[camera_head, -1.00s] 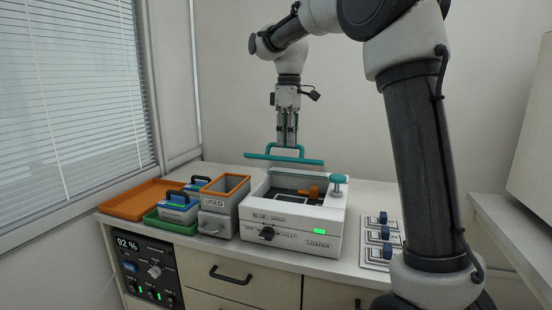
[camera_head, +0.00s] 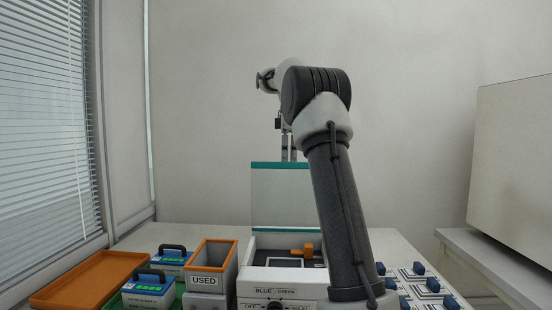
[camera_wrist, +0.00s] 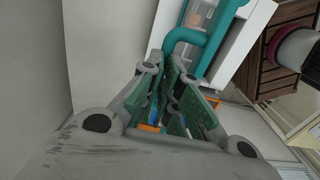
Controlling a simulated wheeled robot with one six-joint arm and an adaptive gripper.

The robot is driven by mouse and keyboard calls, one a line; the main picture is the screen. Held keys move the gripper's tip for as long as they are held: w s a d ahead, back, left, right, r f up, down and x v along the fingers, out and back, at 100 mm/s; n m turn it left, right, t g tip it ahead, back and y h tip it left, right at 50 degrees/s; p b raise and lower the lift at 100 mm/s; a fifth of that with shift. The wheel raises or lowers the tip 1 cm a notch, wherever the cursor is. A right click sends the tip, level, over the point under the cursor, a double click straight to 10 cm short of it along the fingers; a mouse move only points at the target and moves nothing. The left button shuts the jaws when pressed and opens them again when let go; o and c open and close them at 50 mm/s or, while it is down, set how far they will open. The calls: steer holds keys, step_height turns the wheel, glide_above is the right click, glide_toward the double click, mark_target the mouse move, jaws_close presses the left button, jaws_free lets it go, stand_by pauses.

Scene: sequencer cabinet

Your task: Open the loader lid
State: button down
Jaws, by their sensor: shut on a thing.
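The loader (camera_head: 247,285) is a white box at the bottom centre of the head view, with an orange part (camera_head: 306,250) inside. Its clear lid (camera_head: 279,200), edged in teal, stands upright at the back of the opening. My gripper (camera_head: 288,152) is at the lid's top edge, partly hidden behind my arm. In the wrist view my gripper (camera_wrist: 182,100) is shut on the lid's teal handle (camera_wrist: 212,40). The exact contact between fingers and handle is hard to see.
A grey USED bin (camera_head: 207,281) with an orange rim stands left of the loader. Blue-and-grey cartridges (camera_head: 148,290) and an orange tray (camera_head: 85,282) lie further left. Several blue-knobbed pieces (camera_head: 419,268) lie on the right. The wall behind is bare.

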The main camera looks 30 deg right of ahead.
steer(key=w+d+f, duration=0.3)
steer(key=w+f, duration=0.1)
steer(key=shift+w+g, duration=0.15)
steer(key=shift+g, duration=0.15)
steer(key=shift+w+d+f, duration=0.1)
steer(key=c, duration=1.7)
jaws_free()
steer(key=o, duration=0.6)
steer(key=shift+w+d+f, duration=0.3)
steer(key=shift+w, duration=0.05)
steer(key=shift+r, duration=0.15)
steer(key=shift+c, duration=0.4)
steer(key=shift+s+a+r, duration=0.1)
steer(key=shift+c, duration=0.3)
